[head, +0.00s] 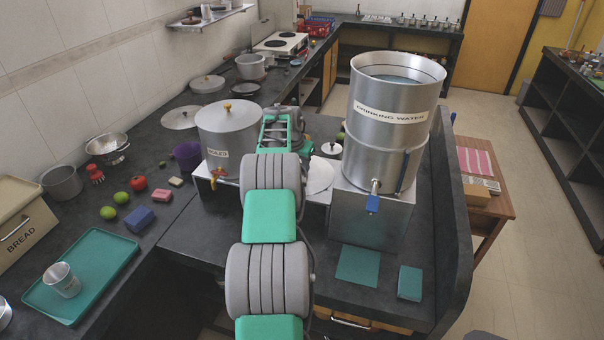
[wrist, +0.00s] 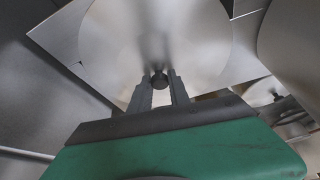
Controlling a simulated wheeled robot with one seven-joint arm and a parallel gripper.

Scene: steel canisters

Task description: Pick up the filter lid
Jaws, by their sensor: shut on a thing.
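The filter lid is a pale round steel disc with a dark knob; it fills the upper middle of the wrist view (wrist: 150,30). My gripper (wrist: 160,82) is shut on its knob, one finger on each side. In the head view a pale disc (head: 321,174), which looks like this lid, shows partly behind my arm, between the two canisters. My gripper is hidden there behind my arm. The lid is over a flat square steel surface; I cannot tell whether it touches it. The tall "DRINKING WATER" canister (head: 385,135) is open on top.
The "BOILED" canister (head: 228,140), with a yellow-knobbed lid, stands close left of my arm. A small black-knobbed lid (head: 332,149) is behind the pale disc. Green cloths (head: 358,266) lie in front of the tall canister. A teal tray (head: 95,268) is at left.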

